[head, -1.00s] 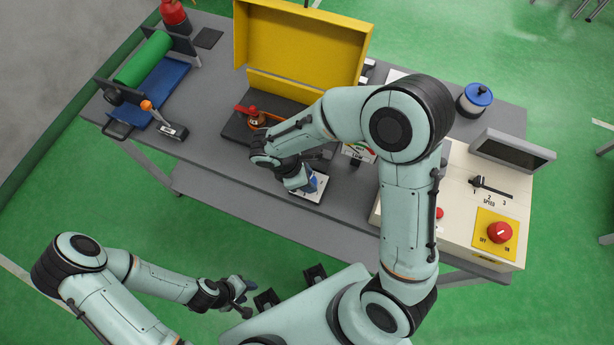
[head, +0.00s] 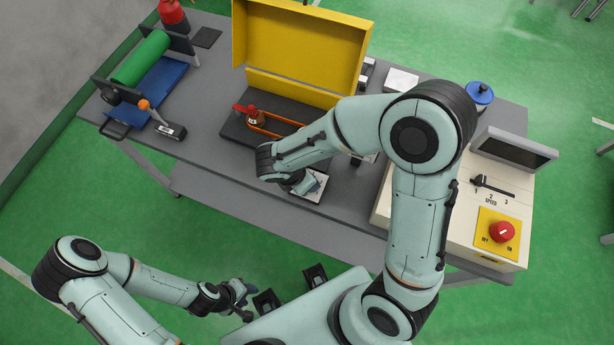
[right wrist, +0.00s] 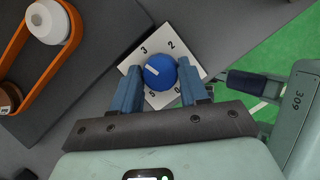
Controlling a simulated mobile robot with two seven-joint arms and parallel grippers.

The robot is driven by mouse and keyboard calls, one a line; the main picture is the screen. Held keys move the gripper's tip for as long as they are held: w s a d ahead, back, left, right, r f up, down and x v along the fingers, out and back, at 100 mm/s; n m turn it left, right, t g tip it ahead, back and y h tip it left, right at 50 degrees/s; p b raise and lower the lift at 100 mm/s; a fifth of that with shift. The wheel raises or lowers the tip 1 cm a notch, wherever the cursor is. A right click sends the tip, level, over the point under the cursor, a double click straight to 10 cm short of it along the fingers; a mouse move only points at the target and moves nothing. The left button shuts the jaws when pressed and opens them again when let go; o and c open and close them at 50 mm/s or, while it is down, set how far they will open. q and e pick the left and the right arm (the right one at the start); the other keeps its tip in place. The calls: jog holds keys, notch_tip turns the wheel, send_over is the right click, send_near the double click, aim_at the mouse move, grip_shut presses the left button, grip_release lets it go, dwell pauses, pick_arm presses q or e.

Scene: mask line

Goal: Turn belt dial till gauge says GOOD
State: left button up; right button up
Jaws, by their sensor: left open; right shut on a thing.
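The blue belt dial (right wrist: 160,72) sits on a white numbered plate (right wrist: 186,48), with 2, 3, 5 and 0 readable in the right wrist view. Its white mark points left, between 3 and 5. My right gripper (right wrist: 160,84) is shut on the dial, one finger on each side. In the head view the right hand (head: 300,182) covers the dial, and part of the plate (head: 318,186) shows. The gauge is almost wholly hidden behind my right arm; its reading cannot be seen. My left gripper (head: 243,293) is open and empty, low and away from the table.
The orange belt (head: 283,131) loops on a dark base in front of the raised yellow cover (head: 300,45). A control box with a red knob (head: 502,232) stands at the right. A green roller (head: 142,58) and blue tray (head: 165,82) are at the left.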

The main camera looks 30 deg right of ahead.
jog(key=o, duration=1)
jog(key=shift+o, duration=0.2)
pick_arm(q)
jog(key=shift+w+r+p, duration=0.4)
jog(key=shift+r+p, duration=0.1)
jog(key=shift+r, duration=0.1)
jog(key=shift+w+r+p, duration=0.35)
jog(key=shift+r+p, duration=0.1)
jog(key=shift+r, duration=0.15)
pick_arm(e)
jog(key=w+v, duration=0.1)
jog(key=v, duration=1.2)
jog(key=shift+s+r, duration=0.2)
jog(key=shift+s, duration=0.3)
